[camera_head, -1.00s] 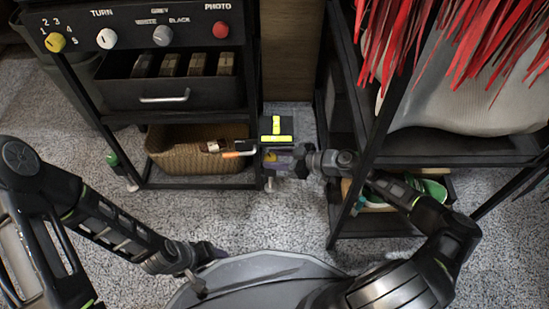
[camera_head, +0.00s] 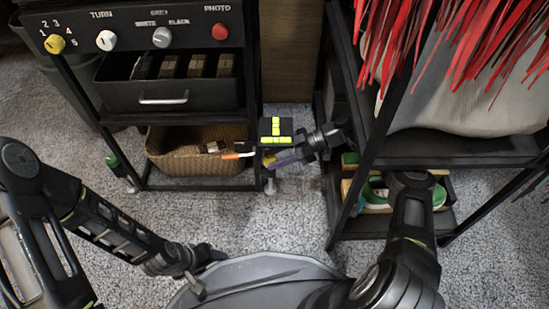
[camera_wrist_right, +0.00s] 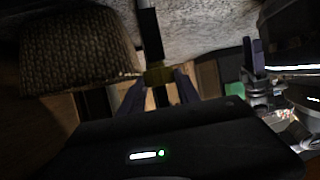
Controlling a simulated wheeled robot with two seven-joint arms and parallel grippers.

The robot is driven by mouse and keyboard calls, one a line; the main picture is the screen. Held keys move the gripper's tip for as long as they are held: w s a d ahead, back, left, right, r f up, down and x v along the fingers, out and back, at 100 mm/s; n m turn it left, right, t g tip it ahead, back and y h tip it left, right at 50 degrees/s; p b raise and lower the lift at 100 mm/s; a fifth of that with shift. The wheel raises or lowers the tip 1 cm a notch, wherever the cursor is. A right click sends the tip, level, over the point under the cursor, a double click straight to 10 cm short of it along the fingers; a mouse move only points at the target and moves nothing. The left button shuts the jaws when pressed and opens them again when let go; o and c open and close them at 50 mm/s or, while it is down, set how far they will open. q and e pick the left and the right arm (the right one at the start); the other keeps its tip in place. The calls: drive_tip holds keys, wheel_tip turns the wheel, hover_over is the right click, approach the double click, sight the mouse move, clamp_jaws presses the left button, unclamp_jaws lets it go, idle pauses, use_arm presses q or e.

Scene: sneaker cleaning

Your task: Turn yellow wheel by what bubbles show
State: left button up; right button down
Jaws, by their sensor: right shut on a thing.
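The yellow wheel (camera_head: 54,44) is a knob at the panel's left end, with numbers 1 to 5 around it. A black tool with bright yellow-green bubble vials (camera_head: 276,140) in a T shape stands in front of the rack. The bubbles are too small to read. My right gripper (camera_head: 275,160) is shut on the tool's yellow part, just below the vials. In the right wrist view, its purple fingers close on the yellow part (camera_wrist_right: 158,76), with a black bar beyond. My left gripper (camera_head: 198,284) is low, far from the wheel; its jaws are unclear.
The panel also holds a white knob (camera_head: 106,40), a grey knob (camera_head: 162,37) and a red button (camera_head: 219,31). Below are an open drawer (camera_head: 120,95) and a wicker basket (camera_head: 165,160). The right shelf rack (camera_head: 450,150) holds a green shoe (camera_head: 378,192).

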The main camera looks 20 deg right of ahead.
drive_tip(key=shift+w+n+g, duration=0.1)
drive_tip(key=shift+n+g, duration=0.2)
drive_tip(key=shift+g, duration=0.1)
drive_tip(key=c, duration=0.9)
unclamp_jaws()
